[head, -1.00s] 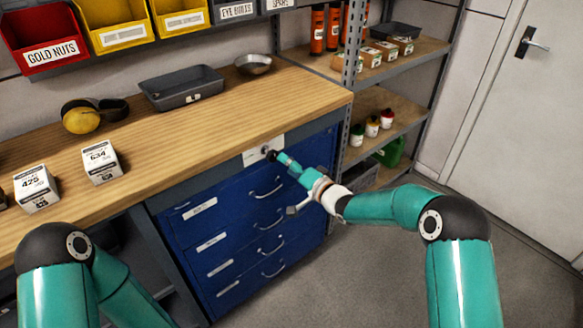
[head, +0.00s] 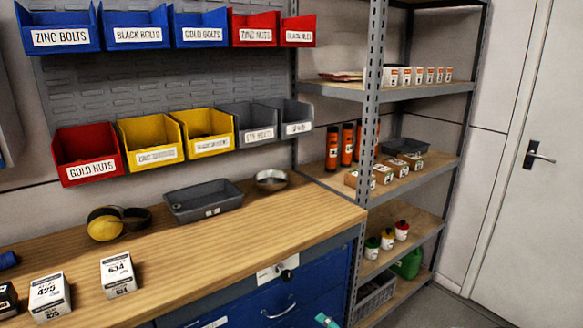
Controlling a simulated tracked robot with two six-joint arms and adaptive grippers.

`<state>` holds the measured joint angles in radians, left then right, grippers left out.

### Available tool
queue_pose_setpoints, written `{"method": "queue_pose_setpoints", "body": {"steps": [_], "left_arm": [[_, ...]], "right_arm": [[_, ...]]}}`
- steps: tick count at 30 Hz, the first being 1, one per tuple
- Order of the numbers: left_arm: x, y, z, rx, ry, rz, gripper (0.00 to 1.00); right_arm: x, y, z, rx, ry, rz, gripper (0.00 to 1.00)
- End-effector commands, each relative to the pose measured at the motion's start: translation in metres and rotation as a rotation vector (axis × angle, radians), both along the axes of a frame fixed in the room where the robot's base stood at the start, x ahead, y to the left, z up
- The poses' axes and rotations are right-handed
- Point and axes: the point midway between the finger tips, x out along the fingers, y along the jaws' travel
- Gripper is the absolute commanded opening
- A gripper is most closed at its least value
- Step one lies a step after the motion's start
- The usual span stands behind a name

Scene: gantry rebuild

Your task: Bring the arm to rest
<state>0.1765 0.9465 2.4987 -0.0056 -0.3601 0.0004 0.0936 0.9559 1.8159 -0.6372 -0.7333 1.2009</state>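A small teal piece of my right arm (head: 326,320) shows at the bottom edge of the head view, in front of the blue drawer cabinet (head: 305,305). I cannot tell whether this piece is the gripper's tip, nor whether the gripper is open or shut. It is below and right of the white lock plate (head: 268,273) and apart from it. A dark knob or key (head: 286,274) sits at the plate. My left arm and gripper are out of view.
The wooden bench (head: 240,240) holds a grey tray (head: 204,201), a metal bowl (head: 270,180), yellow ear defenders (head: 105,228) and white boxes (head: 118,275). Labelled bins hang above. A metal shelf unit (head: 369,150) stands right of the bench, a door (head: 540,190) farther right.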

Motion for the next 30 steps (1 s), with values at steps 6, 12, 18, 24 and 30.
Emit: {"method": "queue_pose_setpoints", "body": {"steps": [6, 12, 18, 24, 30], "left_arm": [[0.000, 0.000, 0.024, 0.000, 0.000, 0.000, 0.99], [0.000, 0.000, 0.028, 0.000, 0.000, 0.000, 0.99], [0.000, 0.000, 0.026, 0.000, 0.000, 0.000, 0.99], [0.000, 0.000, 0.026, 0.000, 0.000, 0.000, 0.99], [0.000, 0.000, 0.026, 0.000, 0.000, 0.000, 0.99]], "right_arm": [[-0.144, -0.022, -0.087, -0.203, 0.386, 0.029, 0.64], [-0.285, -0.024, -0.123, -0.400, 0.652, 0.248, 0.64], [-0.357, -0.024, -0.128, -0.540, 0.719, 0.510, 0.64], [-0.359, -0.024, -0.128, -0.582, 0.681, 0.588, 0.64], [-0.359, -0.024, -0.128, -0.582, 0.681, 0.588, 0.64]]}}
